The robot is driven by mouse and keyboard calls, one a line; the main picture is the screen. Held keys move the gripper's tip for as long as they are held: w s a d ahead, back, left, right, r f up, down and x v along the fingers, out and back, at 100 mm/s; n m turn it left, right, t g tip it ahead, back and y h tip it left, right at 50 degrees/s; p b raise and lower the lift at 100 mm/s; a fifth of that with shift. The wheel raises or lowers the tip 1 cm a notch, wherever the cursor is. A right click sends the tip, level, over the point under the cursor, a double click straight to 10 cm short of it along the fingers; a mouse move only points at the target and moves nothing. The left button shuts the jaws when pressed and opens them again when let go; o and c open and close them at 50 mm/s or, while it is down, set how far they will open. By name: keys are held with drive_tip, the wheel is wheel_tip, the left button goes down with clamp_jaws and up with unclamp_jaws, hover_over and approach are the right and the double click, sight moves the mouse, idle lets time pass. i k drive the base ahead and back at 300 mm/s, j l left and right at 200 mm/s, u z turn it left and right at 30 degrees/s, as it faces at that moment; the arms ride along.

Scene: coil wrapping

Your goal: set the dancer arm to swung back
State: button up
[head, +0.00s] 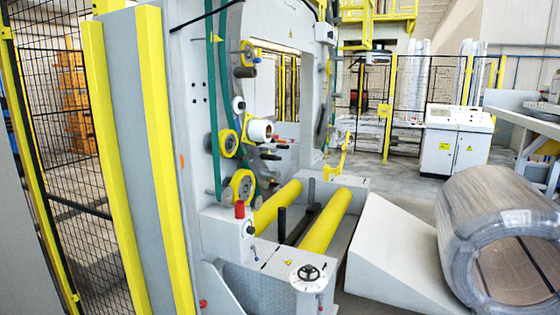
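The wrapping machine's upright ring frame (220,80) stands at the centre left. On its face are a white film roll (260,130), yellow-rimmed rollers (228,143) and several small dark arms or levers beside the roll. One dark lever with an orange-red end (281,145) sticks out to the right of the film roll. I cannot tell for sure which of these parts is the dancer arm, or how far it is swung. They are small and overlap in this view. My gripper is not in view.
Yellow rollers (326,222) lie in the machine bed. A red knob (239,210) and a black handwheel (308,272) sit at its near side. A grey ramp (385,255) and a wrapped coil (495,230) are at right. Yellow-edged posts (125,150) and mesh fence (60,120) bound the left.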

sight(274, 158)
drive_tip(key=z, duration=0.35)
drive_tip(key=i+z, duration=0.2)
drive_tip(key=i, duration=2.65)
drive_tip(key=i+u, duration=0.2)
drive_tip(key=i, duration=0.25)
drive_tip(key=i+l+u, duration=0.25)
drive_tip(key=i, duration=0.15)
drive_tip(key=i+l+u, duration=0.2)
drive_tip(key=i, duration=0.25)
drive_tip(key=u, duration=0.5)
